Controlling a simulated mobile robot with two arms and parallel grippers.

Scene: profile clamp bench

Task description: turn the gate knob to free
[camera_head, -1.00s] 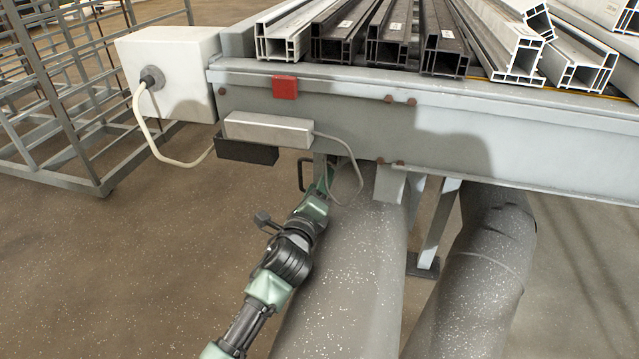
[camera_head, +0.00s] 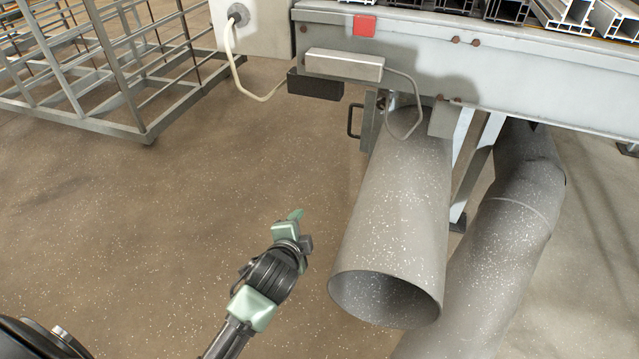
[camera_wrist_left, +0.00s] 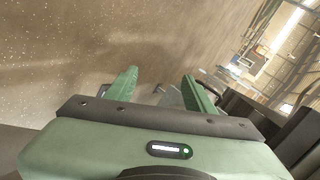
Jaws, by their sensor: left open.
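I cannot make out the gate knob for certain. A dark plate with a black loop handle (camera_head: 354,121) sits under the bench at the top of a grey duct (camera_head: 395,210); small fittings there are too small to tell. My left gripper (camera_head: 292,216) is over the floor, left of the duct and well apart from the handle. The left wrist view shows its two green fingers (camera_wrist_left: 160,84) spread apart, with nothing between them near the tips. My right gripper is not in view.
The bench's front rail (camera_head: 540,75) carries a red block (camera_head: 364,26), a white box (camera_head: 344,65) and a black tray (camera_head: 315,84) with a looping cable. A second duct (camera_head: 490,220) runs at right. A metal rack (camera_head: 75,127) stands at upper left. Floor between is clear.

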